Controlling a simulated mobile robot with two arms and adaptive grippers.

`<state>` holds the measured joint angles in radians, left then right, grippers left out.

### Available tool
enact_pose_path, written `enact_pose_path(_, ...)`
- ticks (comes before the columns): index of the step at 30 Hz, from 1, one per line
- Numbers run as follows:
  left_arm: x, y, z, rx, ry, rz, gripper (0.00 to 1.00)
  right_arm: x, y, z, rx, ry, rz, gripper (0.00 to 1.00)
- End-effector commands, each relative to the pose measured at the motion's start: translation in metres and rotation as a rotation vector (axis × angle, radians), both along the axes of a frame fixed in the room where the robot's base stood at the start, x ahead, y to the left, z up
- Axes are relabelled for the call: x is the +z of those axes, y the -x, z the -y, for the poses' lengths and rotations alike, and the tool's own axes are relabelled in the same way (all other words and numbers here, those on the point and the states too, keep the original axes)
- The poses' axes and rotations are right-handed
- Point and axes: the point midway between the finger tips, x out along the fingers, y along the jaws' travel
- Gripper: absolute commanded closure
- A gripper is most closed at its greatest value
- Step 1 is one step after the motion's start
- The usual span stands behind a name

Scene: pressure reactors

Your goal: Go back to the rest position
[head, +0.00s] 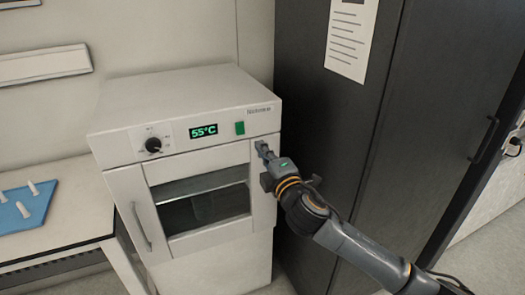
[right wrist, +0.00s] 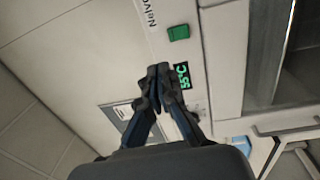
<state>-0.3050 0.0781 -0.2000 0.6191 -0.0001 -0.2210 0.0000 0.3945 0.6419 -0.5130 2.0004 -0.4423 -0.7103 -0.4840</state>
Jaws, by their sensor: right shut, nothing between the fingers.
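My right gripper (head: 262,148) is in front of the upper right front of a white oven (head: 190,85), just below the green switch (head: 240,128). I cannot tell whether it touches the oven. In the right wrist view its fingertips (right wrist: 158,72) are together with nothing between them. They cover part of the oven's front beside the lit display (right wrist: 183,76), and the green switch (right wrist: 179,33) is beyond them. The oven's display reads 55°C in green. The oven door, with its window (head: 205,208), looks closed. My left gripper is not in view.
A tall dark cabinet (head: 420,90) stands close on the right, behind my right arm. A pale bench (head: 75,200) on the left holds a blue mat (head: 12,218) with white pieces. A black knob (head: 153,145) is on the oven's panel.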

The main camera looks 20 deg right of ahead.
Motion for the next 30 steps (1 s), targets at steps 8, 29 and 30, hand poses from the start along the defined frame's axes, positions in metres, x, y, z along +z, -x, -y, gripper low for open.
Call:
enact_pose_path(8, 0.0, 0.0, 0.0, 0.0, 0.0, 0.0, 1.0, 0.0, 0.0, 0.0, 0.0, 0.0, 0.0, 1.0)
enact_pose_path(29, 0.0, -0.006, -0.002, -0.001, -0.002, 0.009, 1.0, -0.334, 0.028, 0.055, -0.195, -0.424, -0.569, 1.0)
enact_pose_path(30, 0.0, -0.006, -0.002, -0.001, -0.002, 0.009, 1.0, -0.361, 0.04, 0.057, -0.218, -0.462, -0.614, 1.0)
